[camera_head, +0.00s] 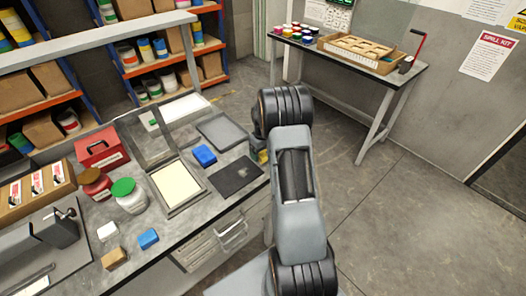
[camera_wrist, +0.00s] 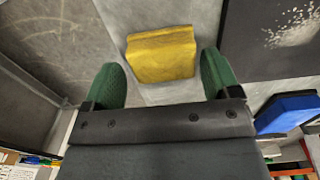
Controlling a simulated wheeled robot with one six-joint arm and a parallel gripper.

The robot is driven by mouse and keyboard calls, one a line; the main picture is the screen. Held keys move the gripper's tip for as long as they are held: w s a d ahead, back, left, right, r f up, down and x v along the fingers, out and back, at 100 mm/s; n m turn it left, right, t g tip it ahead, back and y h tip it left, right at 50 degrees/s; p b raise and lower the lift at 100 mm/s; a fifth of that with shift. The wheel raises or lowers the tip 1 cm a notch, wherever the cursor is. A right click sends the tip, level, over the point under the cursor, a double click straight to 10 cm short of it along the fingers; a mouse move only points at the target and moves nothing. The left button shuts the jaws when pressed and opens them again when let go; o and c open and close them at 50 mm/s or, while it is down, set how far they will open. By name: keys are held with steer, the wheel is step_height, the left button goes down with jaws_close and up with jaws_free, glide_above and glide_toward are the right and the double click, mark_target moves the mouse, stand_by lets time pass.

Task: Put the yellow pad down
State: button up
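The yellow pad (camera_wrist: 162,54) is a small block with a bevelled top, slightly turned in the wrist view. It appears at the bench top near its edge, just beyond and between my green fingertips. A bit of the yellow pad (camera_head: 263,157) also shows in the head view beside my arm. My gripper (camera_wrist: 164,75) has its fingers apart, with thin gaps between them and the pad's sides. Whether the pad's underside touches the bench is hidden. In the head view my arm hides the gripper.
The workbench (camera_head: 187,235) holds a dark mat (camera_head: 236,177), a blue pad (camera_head: 204,155), a framed screen (camera_head: 178,187) and a green-lidded jar (camera_head: 128,195). Another blue pad (camera_head: 148,238) lies at the front. A second table (camera_head: 335,62) stands behind, with open floor between.

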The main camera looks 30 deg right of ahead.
steer(key=s+a+r+b, duration=0.1)
steer(key=a+r, duration=0.1)
steer(key=r, duration=0.6)
steer(key=s+a+r+b, duration=0.1)
steer(key=a+r, duration=0.1)
steer(key=r, duration=0.6)
steer(key=s+a+r+t, duration=0.2)
steer(key=s+a, duration=0.6)
steer(key=s, duration=0.1)
steer(key=s+a+r+m+t, duration=0.1)
steer(key=s+a+r+t, duration=0.1)
steer(key=s+a, duration=0.6)
steer(key=shift+s+a, duration=0.2)
steer(key=shift+s, duration=0.7)
